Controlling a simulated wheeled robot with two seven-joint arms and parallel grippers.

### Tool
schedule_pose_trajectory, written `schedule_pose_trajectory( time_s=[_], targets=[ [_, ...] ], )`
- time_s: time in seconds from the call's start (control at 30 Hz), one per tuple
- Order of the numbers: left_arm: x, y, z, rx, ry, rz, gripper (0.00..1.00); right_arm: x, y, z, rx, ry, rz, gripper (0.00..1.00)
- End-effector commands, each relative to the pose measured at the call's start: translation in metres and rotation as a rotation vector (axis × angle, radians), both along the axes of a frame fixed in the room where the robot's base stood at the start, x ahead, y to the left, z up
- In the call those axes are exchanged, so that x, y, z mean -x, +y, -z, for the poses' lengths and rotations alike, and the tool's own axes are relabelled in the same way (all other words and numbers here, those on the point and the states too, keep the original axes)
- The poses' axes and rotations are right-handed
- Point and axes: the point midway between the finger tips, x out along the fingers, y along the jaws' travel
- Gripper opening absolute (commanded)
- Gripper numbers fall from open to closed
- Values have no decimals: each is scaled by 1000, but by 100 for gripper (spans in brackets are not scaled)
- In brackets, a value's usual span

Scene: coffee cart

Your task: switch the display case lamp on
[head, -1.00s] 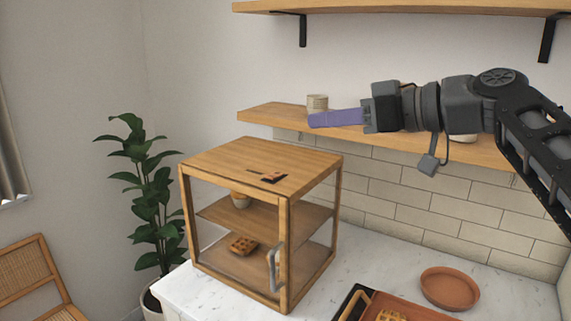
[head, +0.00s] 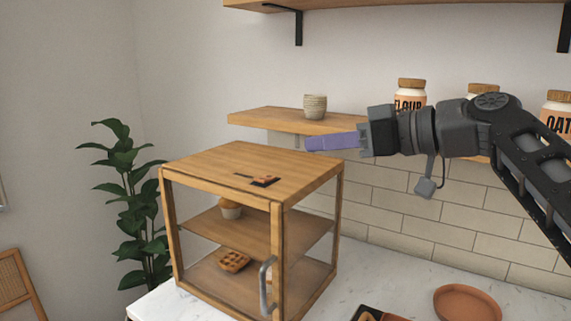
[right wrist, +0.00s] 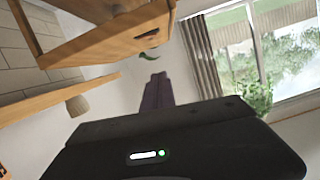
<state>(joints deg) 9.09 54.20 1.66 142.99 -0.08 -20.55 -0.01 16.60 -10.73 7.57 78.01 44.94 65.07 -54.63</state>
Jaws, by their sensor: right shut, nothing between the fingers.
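The wooden display case (head: 240,165) with clear sides stands on the counter in the head view. On its top lies a small dark switch plate with an orange-red part (head: 264,181), and a short dark slot is beside it. The lamp itself cannot be made out. My right gripper (head: 308,143), with purple fingers, is shut and empty, above and behind the case's right back corner, apart from the switch. In the right wrist view its fingers (right wrist: 156,90) show, and the case (right wrist: 110,35) is at the upper left. My left gripper is not in view.
A shelf (head: 250,118) with a ribbed cup (head: 315,106) and jars is behind my right gripper. The case holds a muffin (head: 231,208) and a waffle (head: 233,260). A terracotta dish (head: 467,303) stands on the counter at right. The space above the case is free.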

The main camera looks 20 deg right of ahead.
Motion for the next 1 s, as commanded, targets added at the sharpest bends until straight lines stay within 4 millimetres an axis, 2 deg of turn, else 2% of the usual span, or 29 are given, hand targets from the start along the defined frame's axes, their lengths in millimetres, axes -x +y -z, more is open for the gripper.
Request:
schedule_pose_trajectory(
  time_s=[0.27,0.63,0.8,1.0],
  targets=[
    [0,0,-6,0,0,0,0,-19,17,5,-1,3,-3,0],
    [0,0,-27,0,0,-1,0,-72,64,22,-1,4,-4,0],
    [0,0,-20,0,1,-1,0,-70,66,51,-1,3,1,0],
    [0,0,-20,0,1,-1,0,-69,67,63,1,1,1,0]
  ],
)
